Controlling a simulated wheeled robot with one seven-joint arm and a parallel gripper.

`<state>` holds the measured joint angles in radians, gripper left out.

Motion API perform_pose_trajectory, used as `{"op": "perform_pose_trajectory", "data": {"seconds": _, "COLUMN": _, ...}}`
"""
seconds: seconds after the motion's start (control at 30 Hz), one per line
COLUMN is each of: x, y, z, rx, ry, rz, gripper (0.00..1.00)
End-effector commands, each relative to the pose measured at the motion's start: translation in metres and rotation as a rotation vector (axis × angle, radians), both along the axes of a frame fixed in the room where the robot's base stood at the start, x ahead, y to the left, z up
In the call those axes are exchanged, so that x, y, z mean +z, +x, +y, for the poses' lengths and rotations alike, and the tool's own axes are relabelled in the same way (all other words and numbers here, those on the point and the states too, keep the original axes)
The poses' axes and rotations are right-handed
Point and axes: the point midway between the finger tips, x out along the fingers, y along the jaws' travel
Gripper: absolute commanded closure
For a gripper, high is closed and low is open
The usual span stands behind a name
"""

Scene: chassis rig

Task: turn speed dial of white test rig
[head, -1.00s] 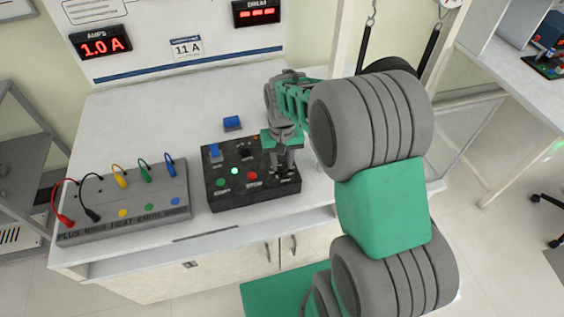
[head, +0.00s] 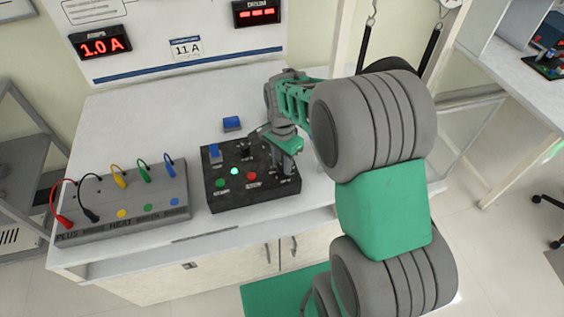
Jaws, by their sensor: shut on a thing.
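A black control box (head: 232,195) sits on the white bench of the test rig. It carries a blue switch (head: 215,153), a black knob (head: 244,150), a lit white-green lamp (head: 234,171), a green button (head: 222,183) and a red button (head: 252,176). My gripper (head: 287,171) points down at the box's right part, its fingers shut on the speed dial. The dial itself is hidden behind the fingers.
A grey terminal box (head: 130,205) with coloured cables stands left on the bench. A small blue block (head: 232,124) lies behind the control box. A red display (head: 100,45) reads 1.0 A; a card (head: 186,47) reads 11 A. The bench's back left is clear.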

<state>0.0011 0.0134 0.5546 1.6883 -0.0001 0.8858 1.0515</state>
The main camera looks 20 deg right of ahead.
Motion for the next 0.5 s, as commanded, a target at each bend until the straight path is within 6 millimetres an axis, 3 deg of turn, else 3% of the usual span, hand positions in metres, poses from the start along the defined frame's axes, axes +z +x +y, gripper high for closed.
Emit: {"op": "perform_pose_trajectory", "data": {"seconds": 0.5, "x": 0.0011, "y": 0.0010, "z": 0.0000, "rx": -0.405, "ry": 0.000, "rz": -0.003, "gripper": 1.00}}
